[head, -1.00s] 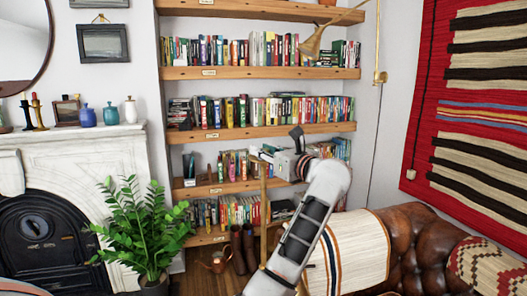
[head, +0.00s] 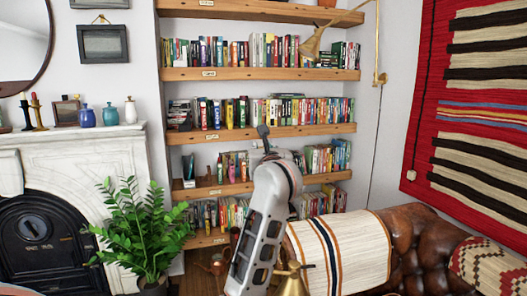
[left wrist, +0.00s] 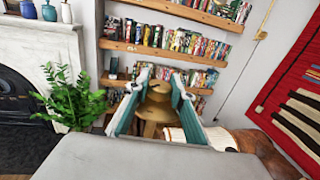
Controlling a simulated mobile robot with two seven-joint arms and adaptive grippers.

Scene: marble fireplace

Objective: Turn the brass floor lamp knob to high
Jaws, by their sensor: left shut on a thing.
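The brass floor lamp (head: 292,282) shows in the head view as a cone-shaped brass part at the bottom, just right of my left arm. The rest of it is hidden there. In the left wrist view, rounded brass parts of the lamp (left wrist: 156,112) lie between the two teal fingers of my left gripper (left wrist: 157,80). The gripper is shut on part of the lamp. I cannot make out the knob itself or its setting. My right gripper is in neither view.
Bookshelves (head: 260,130) stand behind the lamp. A brown leather sofa (head: 415,240) with a striped throw (head: 350,250) is to the right. A potted plant (head: 140,235) and a marble fireplace (head: 80,160) are to the left. A brass wall lamp (head: 313,42) hangs above.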

